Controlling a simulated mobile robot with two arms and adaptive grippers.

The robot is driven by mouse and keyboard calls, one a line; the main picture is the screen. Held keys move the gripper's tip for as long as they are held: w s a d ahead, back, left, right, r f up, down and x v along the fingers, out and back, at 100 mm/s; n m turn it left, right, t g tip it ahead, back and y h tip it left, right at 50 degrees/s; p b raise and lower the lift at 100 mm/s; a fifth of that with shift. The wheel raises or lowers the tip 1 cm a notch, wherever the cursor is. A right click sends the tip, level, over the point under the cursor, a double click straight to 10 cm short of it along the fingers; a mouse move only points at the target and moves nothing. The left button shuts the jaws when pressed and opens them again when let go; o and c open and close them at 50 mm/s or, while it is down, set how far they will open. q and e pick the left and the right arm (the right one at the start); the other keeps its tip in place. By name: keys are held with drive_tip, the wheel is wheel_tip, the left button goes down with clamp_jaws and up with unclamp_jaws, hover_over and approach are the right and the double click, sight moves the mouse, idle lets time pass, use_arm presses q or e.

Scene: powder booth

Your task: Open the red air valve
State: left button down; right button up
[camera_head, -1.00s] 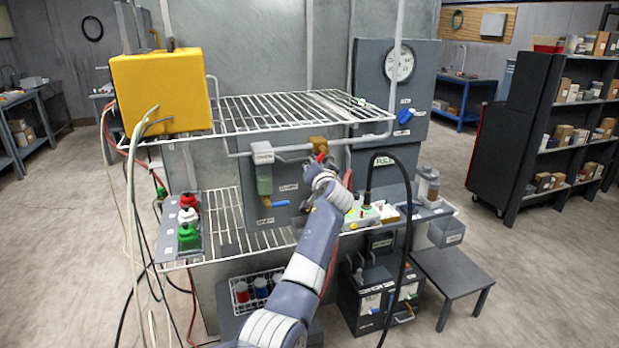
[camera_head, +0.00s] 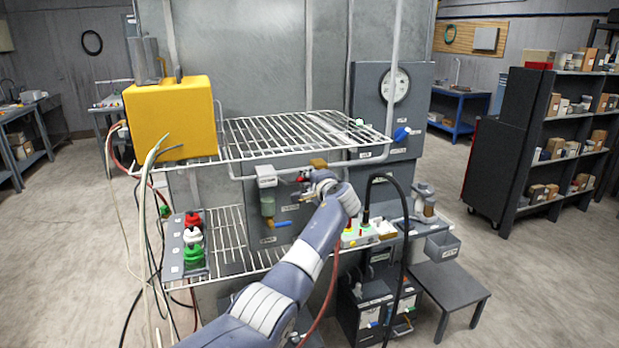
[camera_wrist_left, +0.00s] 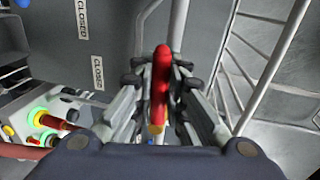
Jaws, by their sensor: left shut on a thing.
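The red air valve handle (camera_wrist_left: 160,88) lies between the fingers of my left gripper (camera_wrist_left: 160,85) in the left wrist view, and the fingers close on it from both sides. In the head view my left gripper (camera_head: 318,180) is at the valve panel below the upper wire shelf, and it hides most of the red handle. Labels reading CLOSED (camera_wrist_left: 97,72) show on the grey panel beside the handle in the left wrist view. My right gripper is not in view.
The upper wire shelf (camera_head: 290,135) overhangs the gripper. A clear filter bowl (camera_head: 267,200) and a blue lever (camera_head: 281,224) are left of it. A control box with coloured buttons (camera_head: 358,233) and a black hose (camera_head: 408,225) are to the right.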

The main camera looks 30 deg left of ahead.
use_arm(q)
drive_tip(key=shift+a+r+m, duration=0.1)
drive_tip(key=shift+a+m, duration=0.05)
drive_tip(key=shift+m, duration=0.15)
idle(0.4)
drive_tip(key=c, duration=1.6)
unclamp_jaws()
drive_tip(key=shift+c, duration=0.2)
drive_tip(key=v, duration=1.2)
